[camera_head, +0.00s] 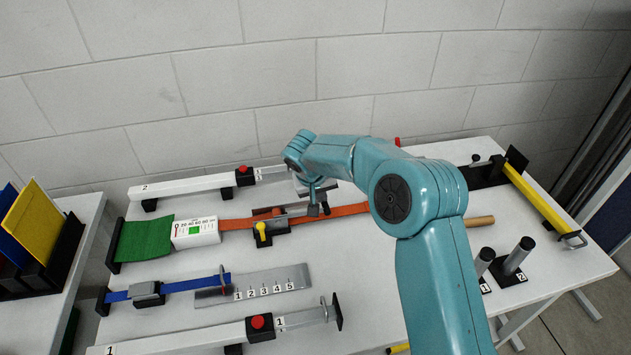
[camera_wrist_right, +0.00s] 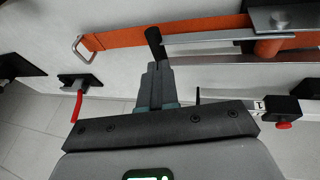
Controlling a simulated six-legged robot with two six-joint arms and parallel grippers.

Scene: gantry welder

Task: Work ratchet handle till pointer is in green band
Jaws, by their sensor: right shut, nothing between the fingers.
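The ratchet (camera_head: 270,226) sits on the orange strap (camera_head: 345,211) mid-table, with a yellow knob in front of it. Its grey handle bar (camera_wrist_right: 205,39) runs out to a black grip (camera_wrist_right: 153,42). The white gauge box (camera_head: 195,232) stands left of the ratchet. It has a green band, and a small red mark shows at its left end, outside the green. My right gripper (camera_head: 314,208) is shut and empty by the handle's grip. In the wrist view its fingertips (camera_wrist_right: 157,66) are close to the grip; I cannot tell whether they touch. My left gripper is not in view.
A white rail (camera_head: 195,185) with a red button lies behind, and another (camera_head: 190,340) in front. A blue strap (camera_head: 185,287) and numbered metal plate (camera_head: 255,286) lie nearer. Two dark posts (camera_head: 515,257) and a yellow bar (camera_head: 540,202) are at right.

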